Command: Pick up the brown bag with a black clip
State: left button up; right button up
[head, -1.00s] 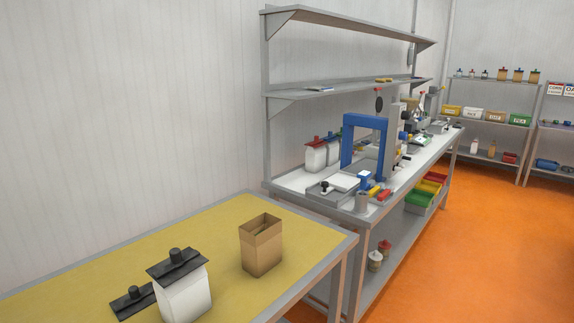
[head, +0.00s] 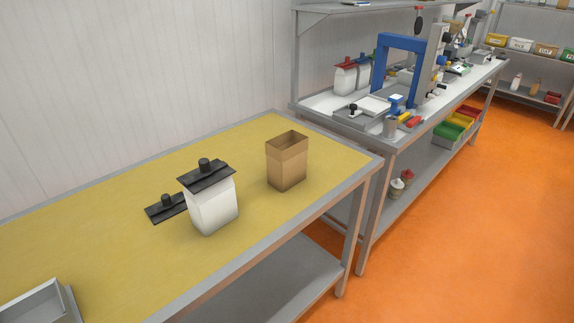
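A brown bag (head: 287,165) stands upright and open-topped on the yellow table (head: 110,260), with no clip on it. To its left, a white bag (head: 212,208) stands upright with a black clip (head: 206,176) across its top. A second black clip (head: 166,207) lies flat on the table, left of the white bag and partly hidden behind it. No brown bag with a black clip on it shows in this view. Neither of my grippers is in view.
A grey metal tray (head: 42,303) sits at the table's near left. The orange floor (head: 455,230) on the right is clear.

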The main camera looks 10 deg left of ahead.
aim_at(286, 153)
jog(key=i+l+u, duration=0.1)
jog(key=u, duration=0.25)
jog(key=l+u, duration=0.15)
jog(key=u, duration=0.15)
jog(key=i+l+u, duration=0.1)
jog(key=u, duration=0.25)
jog(key=i+l+u, duration=0.1)
jog(key=l+u, duration=0.3)
jog(key=l, duration=0.9)
jog(key=l+u, duration=0.4)
jog(key=l, duration=0.95)
jog(key=k, duration=0.05)
